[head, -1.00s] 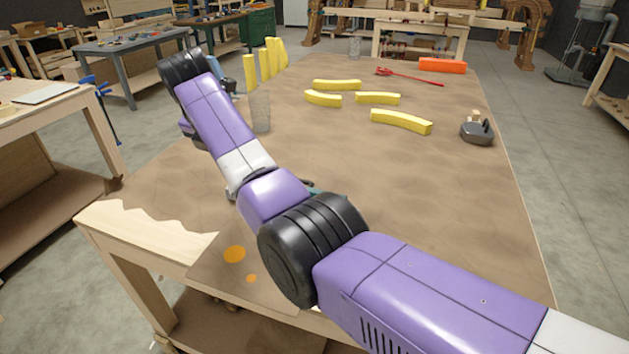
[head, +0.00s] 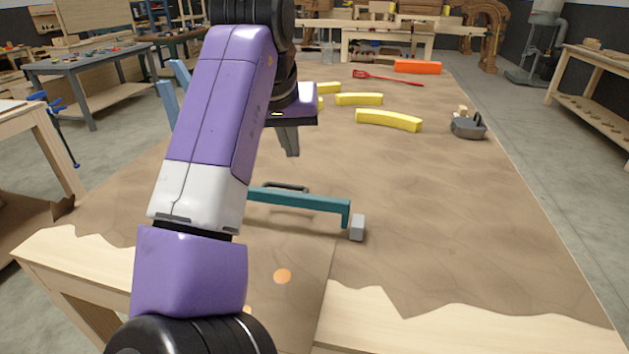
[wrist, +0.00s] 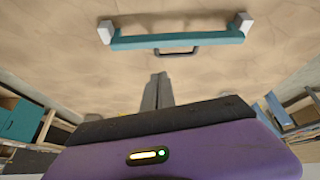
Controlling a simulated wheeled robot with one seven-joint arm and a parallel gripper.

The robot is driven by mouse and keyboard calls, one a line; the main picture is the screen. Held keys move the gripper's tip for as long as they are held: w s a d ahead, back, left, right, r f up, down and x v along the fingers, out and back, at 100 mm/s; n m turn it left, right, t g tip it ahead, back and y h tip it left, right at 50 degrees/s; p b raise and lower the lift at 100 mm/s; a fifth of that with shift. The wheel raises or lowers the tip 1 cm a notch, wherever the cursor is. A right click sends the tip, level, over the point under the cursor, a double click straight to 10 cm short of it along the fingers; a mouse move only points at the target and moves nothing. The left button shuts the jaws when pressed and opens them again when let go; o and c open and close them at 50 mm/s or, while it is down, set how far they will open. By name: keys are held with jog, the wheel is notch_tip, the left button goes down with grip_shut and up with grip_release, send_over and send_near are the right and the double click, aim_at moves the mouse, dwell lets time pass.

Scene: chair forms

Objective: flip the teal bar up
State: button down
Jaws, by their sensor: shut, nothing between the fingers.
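The teal bar (head: 300,200) lies low over the tabletop, with a grey block (head: 357,228) at its right end. My arm hides its left part in the head view. In the wrist view the whole teal bar (wrist: 175,40) shows, with a pale block at each end and a dark loop handle (wrist: 177,51) on its near side. My gripper (head: 292,150) is shut and empty above the table, beyond the bar in the head view. In the wrist view my gripper (wrist: 160,78) points toward the bar, apart from it.
Yellow curved blocks (head: 388,120), a red tool (head: 388,77), an orange block (head: 418,67) and a dark grey plane-like tool (head: 467,126) lie farther back on the table (head: 480,220). Light blue upright pieces (head: 168,105) stand left of my arm. The table's right side is largely clear.

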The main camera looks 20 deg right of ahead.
jog(key=m, duration=0.2)
send_near(306, 188)
jog(key=x, duration=0.7)
dwell(0.3)
